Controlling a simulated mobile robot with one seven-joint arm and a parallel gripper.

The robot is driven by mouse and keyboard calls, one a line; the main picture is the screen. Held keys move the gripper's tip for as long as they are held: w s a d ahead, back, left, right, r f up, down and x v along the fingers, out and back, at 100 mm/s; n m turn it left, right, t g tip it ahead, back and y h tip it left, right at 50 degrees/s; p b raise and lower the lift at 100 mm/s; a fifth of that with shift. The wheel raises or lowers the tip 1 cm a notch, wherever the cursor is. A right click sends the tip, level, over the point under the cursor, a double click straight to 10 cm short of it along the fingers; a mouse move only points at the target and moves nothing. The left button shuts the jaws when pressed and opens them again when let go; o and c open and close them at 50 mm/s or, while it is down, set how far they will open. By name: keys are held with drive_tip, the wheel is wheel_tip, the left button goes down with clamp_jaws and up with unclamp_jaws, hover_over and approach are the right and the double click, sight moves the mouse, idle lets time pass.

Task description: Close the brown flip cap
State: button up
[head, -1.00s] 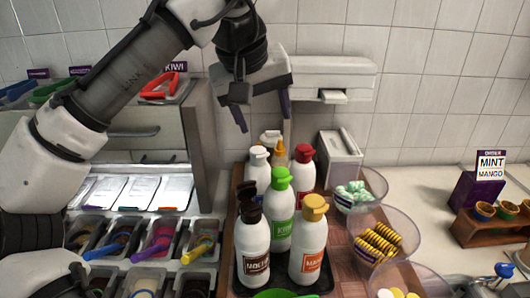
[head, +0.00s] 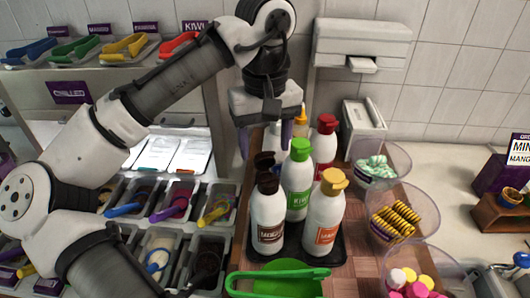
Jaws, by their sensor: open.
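The brown flip cap (head: 266,183) is on a white bottle (head: 267,222) with a brown label, at the front left of a bottle group. Its lid (head: 264,159) appears raised above the cap base. My gripper (head: 266,138) points down just above and apparently behind the brown cap, with its two purple fingers apart and nothing visible between them. I cannot tell the exact depth gap between fingers and cap. A green-capped bottle (head: 296,188) and a yellow-capped bottle (head: 324,222) stand close on the right.
A red-capped bottle (head: 325,145) stands behind. Green tongs (head: 275,283) lie in front of the dark bottle tray (head: 336,256). Clear bowls of toppings (head: 397,222) line the right. Topping bins with scoops (head: 213,215) are on the left.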

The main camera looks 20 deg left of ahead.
sight(265, 155)
wheel_tip(265, 155, down, 3)
drive_tip(key=shift+f+b, duration=0.15)
drive_tip(key=shift+b, duration=0.7)
drive_tip(key=c, duration=1)
